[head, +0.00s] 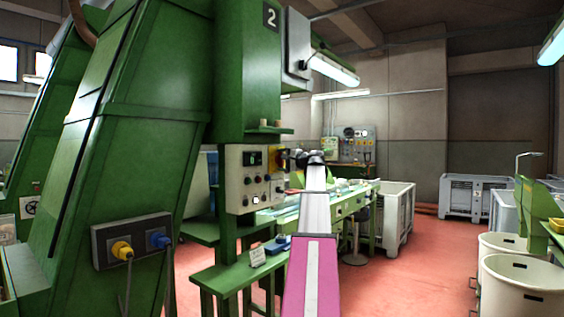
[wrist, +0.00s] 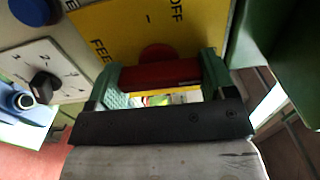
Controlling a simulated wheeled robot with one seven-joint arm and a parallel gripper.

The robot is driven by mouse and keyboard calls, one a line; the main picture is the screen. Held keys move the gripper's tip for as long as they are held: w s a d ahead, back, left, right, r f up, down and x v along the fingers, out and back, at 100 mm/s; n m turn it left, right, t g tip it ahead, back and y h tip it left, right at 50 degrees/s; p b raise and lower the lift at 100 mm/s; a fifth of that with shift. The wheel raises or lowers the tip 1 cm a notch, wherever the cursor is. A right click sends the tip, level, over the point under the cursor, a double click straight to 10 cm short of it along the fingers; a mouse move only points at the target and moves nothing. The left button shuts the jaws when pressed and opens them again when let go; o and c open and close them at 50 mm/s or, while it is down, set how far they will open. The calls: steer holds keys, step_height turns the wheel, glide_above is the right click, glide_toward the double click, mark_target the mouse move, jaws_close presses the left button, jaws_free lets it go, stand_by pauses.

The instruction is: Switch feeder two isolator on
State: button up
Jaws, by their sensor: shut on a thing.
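The isolator in the wrist view has a yellow plate (wrist: 112,32) with the words "OFF" and part of "FEE". Its red handle (wrist: 160,76) stands out from a round red hub on the plate. My gripper (wrist: 161,72) has its green fingers on either side of the red handle and is shut on it. In the head view the yellow plate (head: 271,154) is small, at the right edge of the control panel, with my gripper (head: 288,159) against it. The handle's exact angle is hard to tell, and the "ON" mark is not readable.
The pale control panel (head: 236,184) on the green machine carries several knobs and buttons. A black rotary knob (wrist: 43,86) on a white dial sits left of the plate in the wrist view. A green bench (head: 238,276) stands below the panel. Red floor (head: 410,265) is open to the right.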

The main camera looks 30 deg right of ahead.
steer(key=o, duration=0.9)
steer(key=shift+s, duration=0.1)
steer(key=v, duration=1)
steer(key=shift+s+d, duration=0.15)
steer(key=shift+s, duration=0.15)
